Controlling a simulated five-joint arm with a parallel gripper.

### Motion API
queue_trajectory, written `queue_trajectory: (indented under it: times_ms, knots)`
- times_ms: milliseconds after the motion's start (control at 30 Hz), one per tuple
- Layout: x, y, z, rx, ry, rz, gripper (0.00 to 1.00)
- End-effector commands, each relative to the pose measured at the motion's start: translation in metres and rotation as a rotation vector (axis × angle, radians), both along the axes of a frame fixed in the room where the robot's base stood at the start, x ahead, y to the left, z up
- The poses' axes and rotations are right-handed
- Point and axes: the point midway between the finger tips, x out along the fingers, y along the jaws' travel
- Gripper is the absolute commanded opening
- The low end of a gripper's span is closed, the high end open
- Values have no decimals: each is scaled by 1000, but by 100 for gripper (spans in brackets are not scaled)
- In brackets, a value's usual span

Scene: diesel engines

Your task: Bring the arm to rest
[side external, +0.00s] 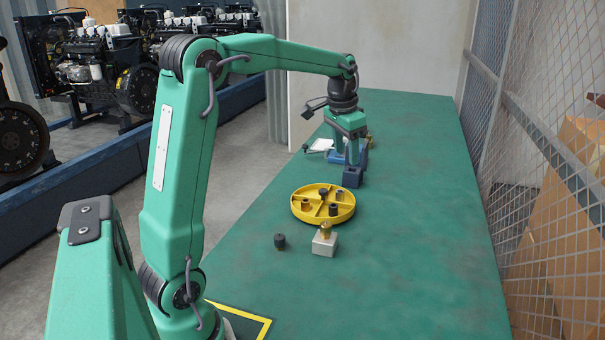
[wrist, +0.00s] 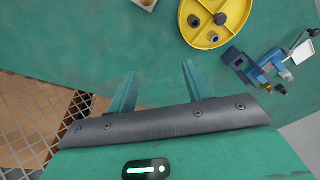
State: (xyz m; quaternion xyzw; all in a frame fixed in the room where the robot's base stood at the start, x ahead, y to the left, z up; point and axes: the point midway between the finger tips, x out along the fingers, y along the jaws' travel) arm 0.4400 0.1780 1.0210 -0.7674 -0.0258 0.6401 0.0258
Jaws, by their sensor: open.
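My gripper (side external: 350,150) hangs fingers down over the far half of the green table, at the end of my outstretched arm. In the wrist view its two green fingers (wrist: 158,70) are spread with nothing between them. In the side view it overlaps a blue fixture (side external: 352,177), so the gap between them is hard to judge there. In the wrist view the blue fixture (wrist: 236,58) lies off to the right, apart from the fingers.
A round yellow divided tray (side external: 345,216) holds small cylinders. Nearer me stand a grey block (side external: 323,246) with a brass piece and a dark knob (side external: 280,241). A white item (side external: 318,146) lies near the fixture. Wire mesh (side external: 545,130) borders the right; the table's right side is clear.

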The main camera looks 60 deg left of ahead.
Motion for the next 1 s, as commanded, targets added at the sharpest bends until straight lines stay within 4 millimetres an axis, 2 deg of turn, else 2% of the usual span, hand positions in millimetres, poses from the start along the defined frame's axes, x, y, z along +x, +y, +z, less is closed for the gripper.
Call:
queue_trajectory:
  times_ms: [33,200,500,767,1000]
  knots:
    - [-8,-12,6,3,-14,-5,50]
    - [-33,-46,18,5,-56,-5,50]
    - [-85,-98,26,-1,-133,-9,50]
    - [-133,-135,19,-17,-199,-13,50]
    - [-177,-160,2,-40,-257,-16,50]
